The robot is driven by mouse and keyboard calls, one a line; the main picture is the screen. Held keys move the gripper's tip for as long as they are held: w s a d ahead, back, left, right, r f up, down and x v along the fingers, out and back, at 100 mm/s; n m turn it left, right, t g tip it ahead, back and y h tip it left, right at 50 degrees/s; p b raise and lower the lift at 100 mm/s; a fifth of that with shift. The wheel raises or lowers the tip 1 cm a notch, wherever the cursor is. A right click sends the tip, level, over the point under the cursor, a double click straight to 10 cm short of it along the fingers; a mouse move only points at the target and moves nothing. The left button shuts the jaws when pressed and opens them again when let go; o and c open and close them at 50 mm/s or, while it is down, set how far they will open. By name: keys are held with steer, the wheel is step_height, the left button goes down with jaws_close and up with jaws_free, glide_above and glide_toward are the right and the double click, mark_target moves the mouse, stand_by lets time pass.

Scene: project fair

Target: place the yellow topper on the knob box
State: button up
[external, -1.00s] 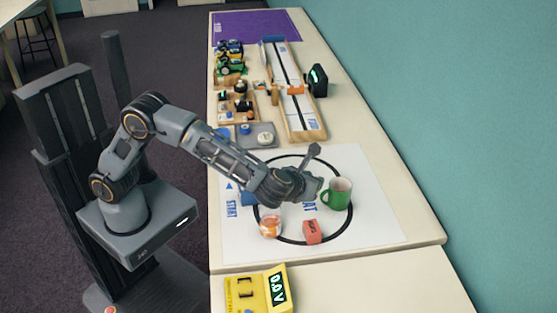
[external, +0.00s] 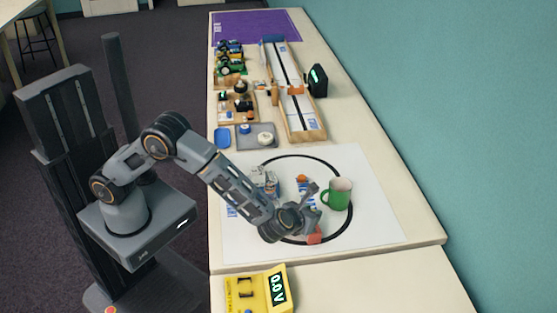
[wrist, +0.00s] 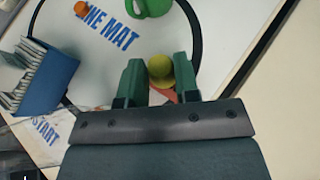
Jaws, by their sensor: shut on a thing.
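My gripper (wrist: 158,76) is shut on the yellow topper (wrist: 160,67), a small rounded yellow-green piece between its two fingers in the wrist view. In the external view my gripper (external: 306,220) is low over the front part of the white mat, and the topper cannot be made out there. A red block (external: 315,236) lies beside and partly behind the gripper; part of it shows under the topper in the wrist view (wrist: 171,94). I cannot tell for certain which thing is the knob box; a yellow box (external: 256,292) with a lit display stands at the front.
A green mug (external: 338,193) stands right of my gripper. A small orange piece (wrist: 81,8) and a blue box of grey cards (wrist: 45,80) are on the white mat (external: 375,225). Trays, small cars and a wooden track (external: 303,122) fill the far table. The front right is clear.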

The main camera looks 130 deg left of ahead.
steer(key=shift+f, duration=1.15)
steer(key=shift+f, duration=0.15)
steer(key=o, duration=0.9)
